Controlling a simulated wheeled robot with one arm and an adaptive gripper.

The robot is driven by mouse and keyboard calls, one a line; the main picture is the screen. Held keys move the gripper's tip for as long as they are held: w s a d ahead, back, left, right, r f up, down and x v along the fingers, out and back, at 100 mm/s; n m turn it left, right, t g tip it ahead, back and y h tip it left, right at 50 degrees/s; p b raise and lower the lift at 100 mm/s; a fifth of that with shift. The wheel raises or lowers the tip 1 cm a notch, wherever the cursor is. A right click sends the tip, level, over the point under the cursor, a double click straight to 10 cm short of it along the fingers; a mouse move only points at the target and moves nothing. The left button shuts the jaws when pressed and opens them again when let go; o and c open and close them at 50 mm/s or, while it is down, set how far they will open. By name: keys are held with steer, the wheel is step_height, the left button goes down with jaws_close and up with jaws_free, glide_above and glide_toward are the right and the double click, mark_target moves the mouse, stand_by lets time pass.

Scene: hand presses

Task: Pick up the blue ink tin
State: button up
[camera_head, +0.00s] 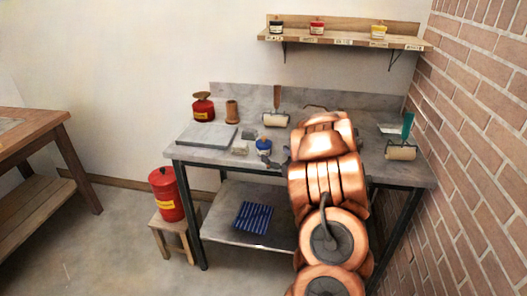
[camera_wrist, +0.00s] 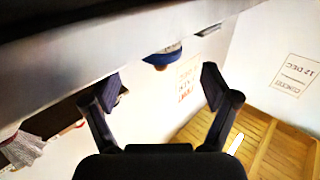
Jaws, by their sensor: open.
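The blue ink tin (camera_head: 264,146) stands upright on the grey workbench top (camera_head: 220,154), near its front edge, left of my arm. My gripper (camera_head: 273,161) is just in front of and slightly right of the tin, at the bench's front edge. In the wrist view, my gripper (camera_wrist: 160,85) has its two dark fingers spread wide with nothing between the tips. A blue rounded thing (camera_wrist: 162,57), which looks like the tin, shows beyond the fingers, centred between them and partly hidden by a grey slab edge.
A small pale block (camera_head: 240,148) stands left of the tin. A grey slab (camera_head: 207,136), a red can (camera_head: 203,107) and a roller (camera_head: 275,119) are also on the bench. Another roller (camera_head: 401,151) lies at the right. A shelf (camera_head: 340,39) with small tins is above.

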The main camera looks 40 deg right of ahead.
mark_target(268, 147)
steer(key=shift+w+d+r+p, duration=0.1)
steer(key=shift+w+d+p, duration=0.2)
steer(key=shift+w, duration=0.95)
steer(key=shift+w+d+r+p, duration=0.15)
steer(key=shift+w+p, duration=0.2)
steer(key=shift+w, duration=0.9)
steer(key=shift+w+d+r+p, duration=0.1)
steer(key=shift+w+d+p, duration=0.2)
steer(key=shift+w, duration=0.95)
steer(key=c, duration=1.5)
